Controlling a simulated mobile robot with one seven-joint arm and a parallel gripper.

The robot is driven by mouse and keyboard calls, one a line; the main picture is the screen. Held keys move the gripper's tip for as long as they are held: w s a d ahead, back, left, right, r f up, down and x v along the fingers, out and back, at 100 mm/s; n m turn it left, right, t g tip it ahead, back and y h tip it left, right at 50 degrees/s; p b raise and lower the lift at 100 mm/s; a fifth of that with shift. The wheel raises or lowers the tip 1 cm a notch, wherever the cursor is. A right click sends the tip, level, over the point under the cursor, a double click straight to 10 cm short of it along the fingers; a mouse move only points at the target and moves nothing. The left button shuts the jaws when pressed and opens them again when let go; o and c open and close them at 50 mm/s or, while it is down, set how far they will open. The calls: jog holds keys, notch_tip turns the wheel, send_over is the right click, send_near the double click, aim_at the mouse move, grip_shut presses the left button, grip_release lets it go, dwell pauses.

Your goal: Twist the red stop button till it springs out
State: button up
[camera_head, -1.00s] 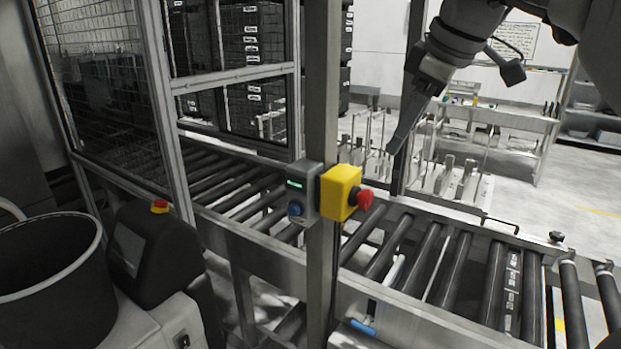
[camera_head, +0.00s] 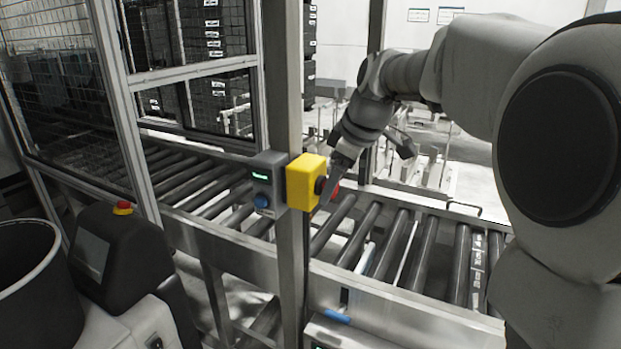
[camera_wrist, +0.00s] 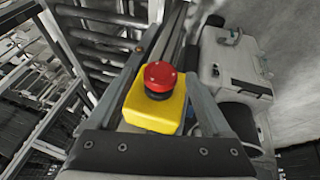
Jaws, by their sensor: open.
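The red stop button (camera_wrist: 160,76) is a round knob on a black collar, on a yellow box (camera_wrist: 152,110). In the head view the yellow box (camera_head: 305,183) is fixed to a metal post, and only a sliver of the red button (camera_head: 335,191) shows beside my finger. My gripper (camera_head: 328,190) is at the button's side of the box, partly hiding it. In the wrist view my open gripper's fingers (camera_wrist: 160,80) lie left and right of the button. I cannot tell whether they touch it.
A grey control box (camera_head: 268,182) with a blue button sits left of the yellow box. The post (camera_head: 289,80) stands before a roller conveyor (camera_head: 400,245). A dark console (camera_head: 115,245) with another red button is at the left. A mesh cage (camera_head: 60,70) stands behind.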

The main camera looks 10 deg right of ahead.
jog(key=shift+w+f, duration=0.1)
jog(key=shift+f, duration=0.2)
